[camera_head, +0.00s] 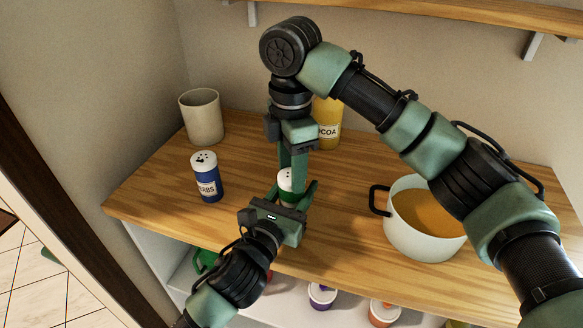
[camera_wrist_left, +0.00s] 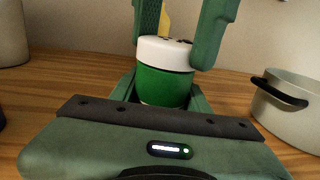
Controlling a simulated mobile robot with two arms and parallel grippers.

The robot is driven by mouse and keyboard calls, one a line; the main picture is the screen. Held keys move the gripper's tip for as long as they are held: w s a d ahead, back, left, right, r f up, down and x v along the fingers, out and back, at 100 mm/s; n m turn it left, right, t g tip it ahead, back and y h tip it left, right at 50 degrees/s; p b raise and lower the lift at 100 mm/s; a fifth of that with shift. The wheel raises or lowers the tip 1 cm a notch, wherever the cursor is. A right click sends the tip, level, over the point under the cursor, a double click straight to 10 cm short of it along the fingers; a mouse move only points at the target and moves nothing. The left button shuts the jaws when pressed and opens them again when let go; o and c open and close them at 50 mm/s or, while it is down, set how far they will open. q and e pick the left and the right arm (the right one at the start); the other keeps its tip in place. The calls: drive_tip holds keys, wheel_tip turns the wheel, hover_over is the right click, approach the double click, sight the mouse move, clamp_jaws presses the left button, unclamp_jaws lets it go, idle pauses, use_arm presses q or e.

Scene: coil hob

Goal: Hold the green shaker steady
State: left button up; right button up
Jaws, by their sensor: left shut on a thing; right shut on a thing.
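The green shaker (camera_wrist_left: 163,86) stands upright on the wooden counter, with a green body and a white lid with dark holes. In the head view mostly its white lid (camera_head: 286,179) shows, the body being largely hidden by my grippers. My left gripper (camera_head: 294,188) comes in low from the front and is shut on the green body, a finger on each side. My right gripper (camera_head: 292,168) points down from above and is shut on the white lid; its fingers also show at the top of the left wrist view (camera_wrist_left: 182,40).
A blue shaker (camera_head: 208,184) stands left of my grippers, with a beige cup (camera_head: 202,117) behind it. A yellow cocoa container (camera_head: 328,117) is behind my right gripper. A pot (camera_head: 421,243) of orange-brown contents stands right, under my right arm. Jars (camera_head: 322,295) sit on the shelf below.

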use_arm(q)
drive_tip(key=shift+f, duration=0.1)
use_arm(e)
drive_tip(key=shift+n, duration=0.6)
drive_tip(key=shift+r, duration=0.1)
drive_tip(key=o, duration=1.4)
wheel_tip(320, 180, up, 12)
drive_tip(key=shift+f, duration=0.1)
